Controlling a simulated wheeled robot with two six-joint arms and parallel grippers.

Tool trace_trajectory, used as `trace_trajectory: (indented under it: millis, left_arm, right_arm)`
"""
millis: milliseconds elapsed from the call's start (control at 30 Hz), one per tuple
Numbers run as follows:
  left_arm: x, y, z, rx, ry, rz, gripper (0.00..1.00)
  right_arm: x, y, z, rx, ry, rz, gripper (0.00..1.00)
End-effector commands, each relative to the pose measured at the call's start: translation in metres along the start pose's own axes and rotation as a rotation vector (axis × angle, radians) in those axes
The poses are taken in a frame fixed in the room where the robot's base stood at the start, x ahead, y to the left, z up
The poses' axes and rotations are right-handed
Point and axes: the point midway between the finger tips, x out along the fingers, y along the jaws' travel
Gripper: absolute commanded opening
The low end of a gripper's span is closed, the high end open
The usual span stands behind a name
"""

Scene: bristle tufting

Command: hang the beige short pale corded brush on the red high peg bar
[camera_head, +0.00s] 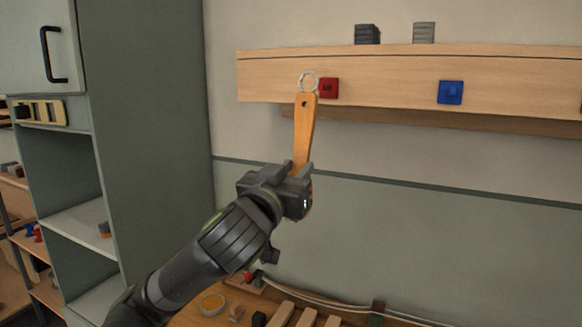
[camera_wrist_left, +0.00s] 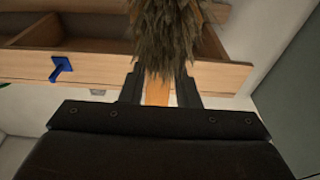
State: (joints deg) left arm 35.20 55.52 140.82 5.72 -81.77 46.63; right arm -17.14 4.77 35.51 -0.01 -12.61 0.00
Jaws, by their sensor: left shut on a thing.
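The brush shows in the head view as a wooden handle (camera_head: 303,128) held upright, with a pale cord loop (camera_head: 309,82) at its top end. The loop is beside the red peg (camera_head: 328,88) on the wooden bar and overlaps its left edge in the picture; I cannot tell whether it is around the peg. My left gripper (camera_head: 298,176) is shut on the handle's lower part. In the left wrist view the shaggy brown bristles (camera_wrist_left: 168,40) stand before the shut fingers (camera_wrist_left: 160,92). My right gripper is not in view.
A blue peg (camera_head: 450,92) sits farther right on the wooden bar (camera_head: 390,75); it also shows in the left wrist view (camera_wrist_left: 61,68). Two grey blocks (camera_head: 368,34) stand on top. A grey-green cabinet (camera_head: 150,110) is at left. A bench with small items (camera_head: 212,303) lies below.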

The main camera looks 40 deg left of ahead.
Motion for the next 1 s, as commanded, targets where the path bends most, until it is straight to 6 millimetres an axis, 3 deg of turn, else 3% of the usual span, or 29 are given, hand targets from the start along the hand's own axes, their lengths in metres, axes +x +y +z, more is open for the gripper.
trace_trajectory:
  millis: [67,1000]
  left_arm:
    - [0.006,0.000,0.000,-0.001,-0.004,-0.001,0.05]
    - [0.068,-0.001,0.023,0.000,-0.001,-0.002,0.05]
  right_arm:
    - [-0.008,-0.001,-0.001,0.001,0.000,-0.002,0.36]
    - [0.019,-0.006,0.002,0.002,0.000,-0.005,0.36]
